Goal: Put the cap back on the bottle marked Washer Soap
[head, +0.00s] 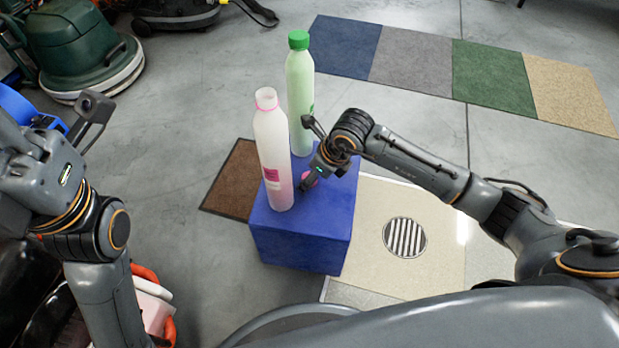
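An uncapped white bottle (270,145) with pink contents and a pink label stands upright on a blue box (300,243). The label is too small to read. A green bottle (298,100) with its green cap (298,40) on stands behind it. The gripper points down and left, low over the box top. I cannot tell whether its fingers are closed on the cap.
A brown mat (232,178) lies left of the box. A beige mat (440,235) with a round floor grate (404,237) lies to the right. A row of coloured mats (410,62) lies behind. A green floor machine (75,45) stands at the back left.

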